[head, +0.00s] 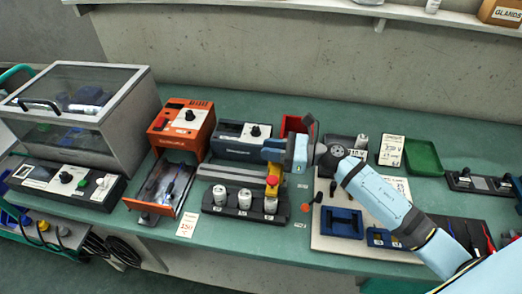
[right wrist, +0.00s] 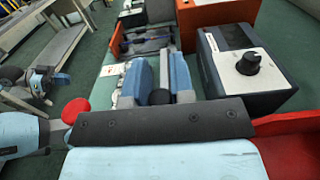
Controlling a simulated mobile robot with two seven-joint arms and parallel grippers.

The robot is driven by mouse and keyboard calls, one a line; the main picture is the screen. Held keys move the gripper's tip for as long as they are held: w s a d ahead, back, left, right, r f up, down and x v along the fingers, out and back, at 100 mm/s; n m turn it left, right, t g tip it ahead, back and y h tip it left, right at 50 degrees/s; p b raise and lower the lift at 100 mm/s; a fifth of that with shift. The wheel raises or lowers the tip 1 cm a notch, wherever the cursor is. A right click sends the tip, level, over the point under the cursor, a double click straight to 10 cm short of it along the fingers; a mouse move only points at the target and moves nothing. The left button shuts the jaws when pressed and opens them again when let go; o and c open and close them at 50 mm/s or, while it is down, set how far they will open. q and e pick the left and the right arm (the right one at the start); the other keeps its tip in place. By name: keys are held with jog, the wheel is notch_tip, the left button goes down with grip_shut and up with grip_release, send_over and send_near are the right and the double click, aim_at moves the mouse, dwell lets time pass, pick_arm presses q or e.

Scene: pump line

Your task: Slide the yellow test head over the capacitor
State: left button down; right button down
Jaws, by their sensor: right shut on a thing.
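The yellow test head (head: 272,181), with a red part on it, hangs below my right gripper (head: 273,155), which is shut on it. It appears directly over or just above the rightmost white capacitor (head: 270,205); I cannot tell whether they touch. Two more white capacitors (head: 244,199) (head: 220,196) stand to its left in the same dark holder (head: 230,213). In the right wrist view my right gripper's blue fingers (right wrist: 158,82) have a dark round part (right wrist: 159,97) between them; the capacitors are mostly hidden. My left gripper is not clearly seen.
An orange unit (head: 181,127) with an open drawer (head: 160,188) stands left of the holder. A dark unit with a knob (head: 243,139) and a red bin (head: 293,124) stand behind. A board with blue fixtures (head: 342,222) lies to the right. Bare bench (head: 450,140) shows at the back right.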

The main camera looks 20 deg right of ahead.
jog(key=c, duration=1.1)
grip_release()
jog(key=shift+s+d, duration=0.1)
jog(key=shift+d, duration=0.05)
jog(key=shift+o, duration=0.6)
jog(key=shift+s+d, duration=0.1)
pick_arm(q)
jog(key=shift+s, duration=0.1)
jog(key=shift+a+f, duration=0.1)
pick_arm(e)
jog(key=shift+s+d+f, duration=0.1)
jog(key=shift+d, duration=0.05)
pick_arm(q)
jog(key=shift+d+f+b, duration=0.2)
jog(key=shift+f+b, duration=0.35)
jog(key=shift+b, duration=0.65)
pick_arm(e)
jog(key=v, duration=1.3)
pick_arm(q)
jog(key=shift+a+f, duration=0.1)
jog(key=shift+f, duration=0.1)
pick_arm(e)
jog(key=shift+s+d, duration=0.15)
